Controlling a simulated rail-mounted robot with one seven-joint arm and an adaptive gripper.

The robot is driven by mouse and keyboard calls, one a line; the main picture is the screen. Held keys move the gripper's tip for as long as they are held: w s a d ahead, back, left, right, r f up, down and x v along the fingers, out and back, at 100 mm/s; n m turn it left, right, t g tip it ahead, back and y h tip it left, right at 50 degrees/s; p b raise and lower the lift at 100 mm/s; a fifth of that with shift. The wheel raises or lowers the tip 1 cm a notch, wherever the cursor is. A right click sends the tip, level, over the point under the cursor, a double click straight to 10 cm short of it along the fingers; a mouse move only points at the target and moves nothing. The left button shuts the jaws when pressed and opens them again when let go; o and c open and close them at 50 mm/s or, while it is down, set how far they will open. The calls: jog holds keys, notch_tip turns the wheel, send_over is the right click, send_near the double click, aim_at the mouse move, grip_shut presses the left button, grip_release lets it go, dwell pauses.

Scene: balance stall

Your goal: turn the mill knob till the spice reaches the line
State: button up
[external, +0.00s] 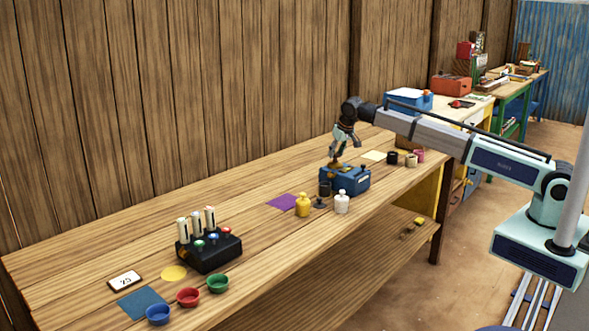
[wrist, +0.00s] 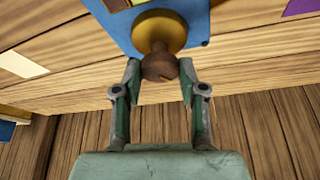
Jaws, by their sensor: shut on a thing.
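The blue mill (external: 351,183) stands on the long wooden bench. A brass dome (wrist: 160,29) with a brown wooden knob (wrist: 159,66) tops it; the mill's blue top (wrist: 111,27) shows around the dome in the wrist view. My gripper (wrist: 160,72) has its two fingers on either side of the knob and is shut on it. In the external view my gripper (external: 337,160) reaches down onto the mill from above. A dark cup (external: 324,188) is at the mill's front left. I cannot make out any spice or line.
Yellow (external: 303,205) and white (external: 342,203) bottles stand close in front of the mill. Small pots (external: 411,160) are to its right. A black rack (external: 209,252) with upright tubes and coloured bowls (external: 188,297) are at the left. Bench between rack and purple mat (external: 282,202) is clear.

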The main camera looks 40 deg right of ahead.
jog(key=shift+f, duration=0.1)
jog(key=o, duration=1.1)
jog(key=v, duration=1.2)
